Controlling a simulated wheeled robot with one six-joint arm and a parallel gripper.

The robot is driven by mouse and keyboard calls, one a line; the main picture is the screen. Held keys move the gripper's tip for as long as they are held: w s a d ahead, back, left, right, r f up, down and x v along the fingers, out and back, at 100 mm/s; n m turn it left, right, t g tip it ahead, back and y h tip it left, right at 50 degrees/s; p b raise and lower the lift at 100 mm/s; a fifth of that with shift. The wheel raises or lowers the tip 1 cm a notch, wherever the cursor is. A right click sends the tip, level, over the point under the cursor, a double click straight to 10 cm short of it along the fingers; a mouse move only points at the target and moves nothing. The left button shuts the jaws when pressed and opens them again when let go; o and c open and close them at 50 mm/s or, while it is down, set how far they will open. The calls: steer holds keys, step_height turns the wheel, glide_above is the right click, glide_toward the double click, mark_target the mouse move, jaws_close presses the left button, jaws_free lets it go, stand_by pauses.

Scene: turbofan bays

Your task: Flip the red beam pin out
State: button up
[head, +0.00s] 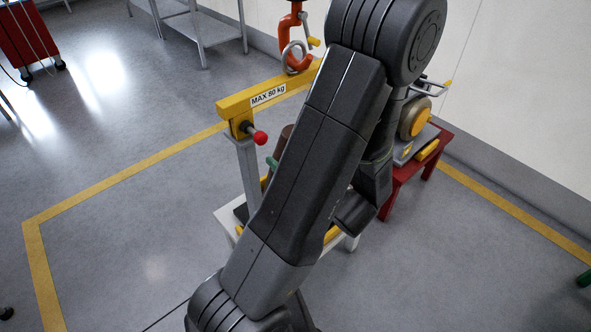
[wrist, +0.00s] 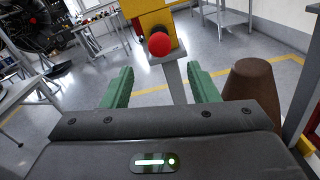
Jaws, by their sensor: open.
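The red beam pin (head: 260,137) has a round red knob and sticks out of the end of the yellow beam (head: 265,95), which is marked MAX 80 kg. In the wrist view the red knob (wrist: 159,44) is above and beyond the fingertips, near the middle between them. My gripper (wrist: 160,88) has two green fingers spread wide apart, with nothing between them touching. In the head view my arm hides most of the gripper; only a bit of a green finger (head: 271,163) shows below the knob.
A grey post (head: 247,170) carries the beam end. A brown cone-like part (wrist: 250,88) stands close to the right finger. A red stand (head: 412,165) is at the right. Open floor lies at the left.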

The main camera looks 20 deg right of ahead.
mark_target(264, 142)
steer(key=shift+v, duration=1.75)
steer(key=p+x, duration=0.2)
steer(key=x, duration=1.2)
steer(key=shift+s, duration=0.1)
